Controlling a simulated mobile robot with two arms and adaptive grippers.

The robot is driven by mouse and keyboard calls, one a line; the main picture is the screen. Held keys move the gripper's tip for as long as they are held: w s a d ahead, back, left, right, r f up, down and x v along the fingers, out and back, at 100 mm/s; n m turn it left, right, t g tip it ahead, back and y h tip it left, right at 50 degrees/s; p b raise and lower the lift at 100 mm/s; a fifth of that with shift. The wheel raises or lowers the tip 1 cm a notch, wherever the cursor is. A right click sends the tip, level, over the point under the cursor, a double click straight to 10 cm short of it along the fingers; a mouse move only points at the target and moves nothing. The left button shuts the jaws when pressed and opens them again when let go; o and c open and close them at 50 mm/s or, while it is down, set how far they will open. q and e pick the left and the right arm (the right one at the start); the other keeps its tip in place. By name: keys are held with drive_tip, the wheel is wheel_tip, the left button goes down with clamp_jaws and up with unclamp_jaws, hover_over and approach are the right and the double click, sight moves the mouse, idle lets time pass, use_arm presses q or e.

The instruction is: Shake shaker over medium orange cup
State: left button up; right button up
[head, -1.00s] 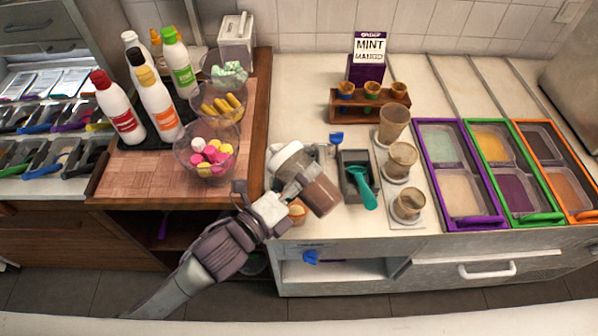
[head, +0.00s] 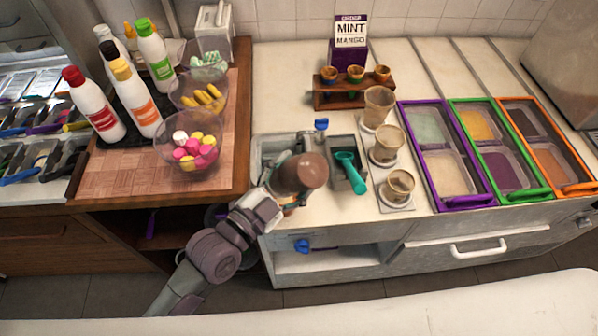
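My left gripper (head: 280,192) comes in from the lower left and is shut on a brown shaker (head: 307,170). The shaker is held tilted above the front edge of the counter, its brown end toward the camera. The gripper's fingers are partly hidden by the shaker. My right gripper is not in view.
A grey bin with a teal scoop (head: 350,172) stands right of the shaker. Several clear cups (head: 387,146) stand beyond it, before purple, green and orange topping trays (head: 447,207). A wooden rack (head: 333,98) holds small cups. Bottles and candy bowls (head: 186,158) stand left.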

sight(291, 159)
use_arm(q)
drive_tip(key=shift+w+a+f+n, duration=0.15)
drive_tip(key=shift+f+n, duration=0.1)
drive_tip(key=shift+n, duration=0.35)
drive_tip(key=shift+w+a+f+n, duration=0.1)
drive_tip(key=shift+w+f+n, duration=0.1)
drive_tip(key=shift+n, duration=0.4)
wheel_tip(291, 159, up, 8)
drive_tip(key=p, duration=0.7)
drive_tip(key=shift+s+f, duration=0.1)
drive_tip(key=shift+f, duration=0.1)
drive_tip(key=shift+f+b, duration=2.7)
drive_tip(key=shift+f, duration=1.05)
drive_tip(key=shift+r, duration=0.1)
wheel_tip(291, 159, up, 8)
drive_tip(key=p, duration=0.7)
drive_tip(key=shift+f, duration=0.25)
drive_tip(key=shift+f, duration=0.1)
